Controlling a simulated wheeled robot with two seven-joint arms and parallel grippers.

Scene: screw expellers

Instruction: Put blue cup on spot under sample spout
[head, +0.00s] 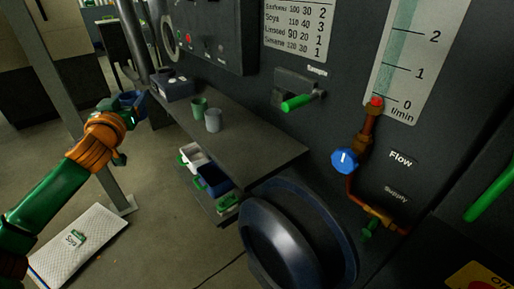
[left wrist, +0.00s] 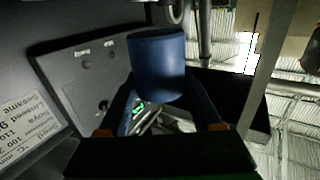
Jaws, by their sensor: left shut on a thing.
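The blue cup (head: 131,99) is off to the left, at the end of my left arm and left of the shelf. It fills the upper middle of the left wrist view (left wrist: 158,65). My left gripper (head: 121,107) is shut on the cup, with a finger on each side of it. The sample spout (head: 285,88) sticks out of the dark panel under the "Sample" label and has a green handle (head: 298,102). The grey shelf (head: 255,145) runs below it. I cannot make out a marked spot there. My right gripper is not in view.
A green cup (head: 199,107) and a grey cup (head: 213,120) stand on the shelf, left of the spout. A dark box (head: 175,89) stands at its far end. Coloured bins (head: 213,180) sit below. A metal post (head: 85,95) rises near my left arm. The shelf's near part is clear.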

